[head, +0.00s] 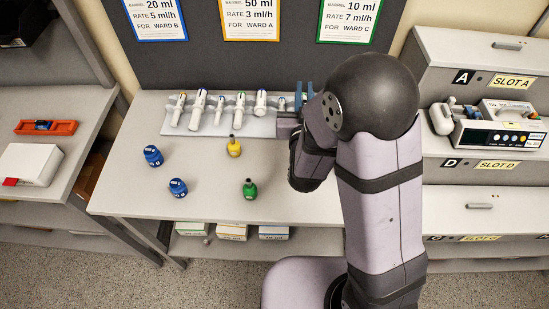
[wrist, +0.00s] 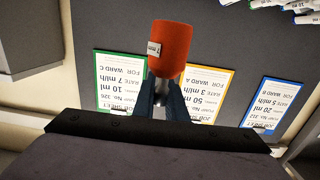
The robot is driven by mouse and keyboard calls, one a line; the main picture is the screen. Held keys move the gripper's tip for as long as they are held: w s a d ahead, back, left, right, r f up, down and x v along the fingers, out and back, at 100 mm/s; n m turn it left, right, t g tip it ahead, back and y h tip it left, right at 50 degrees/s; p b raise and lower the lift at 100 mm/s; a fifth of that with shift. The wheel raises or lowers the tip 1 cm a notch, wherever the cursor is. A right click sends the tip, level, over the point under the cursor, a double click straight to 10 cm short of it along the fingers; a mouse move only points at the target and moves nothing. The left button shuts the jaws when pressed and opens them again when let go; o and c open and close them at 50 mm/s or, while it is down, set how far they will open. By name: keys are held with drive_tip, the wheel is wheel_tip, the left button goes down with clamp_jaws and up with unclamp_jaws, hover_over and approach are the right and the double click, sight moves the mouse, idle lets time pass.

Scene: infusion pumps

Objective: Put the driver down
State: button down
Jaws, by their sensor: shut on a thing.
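My gripper (head: 304,94) is at the right end of the syringe rack, above the light table, with its blue fingers pointing towards the dark board. In the wrist view my gripper (wrist: 168,98) is shut on an orange, rounded piece with a small white label, which I take to be the driver (wrist: 175,45). In the head view I cannot make the driver out.
A pale rack (head: 222,128) holds several syringes. An orange tray (head: 65,128) and a white box (head: 32,164) lie on the left bench. A pump (head: 500,132) sits on the right cabinet.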

drive_tip(key=s+a+f+n+g+y, duration=0.1)
drive_tip(key=a+f+n+y, duration=0.1)
drive_tip(key=a+n+y, duration=0.5)
wheel_tip(320, 180, down, 6)
drive_tip(key=a+m, duration=0.1)
drive_tip(key=m, duration=0.1)
drive_tip(key=shift+s+a+m+h+p, duration=0.15)
drive_tip(key=shift+a+m+h+p, duration=0.15)
drive_tip(key=shift+a+m+p, duration=0.1)
drive_tip(key=shift+f, duration=1.8)
drive_tip(key=shift+f, duration=0.1)
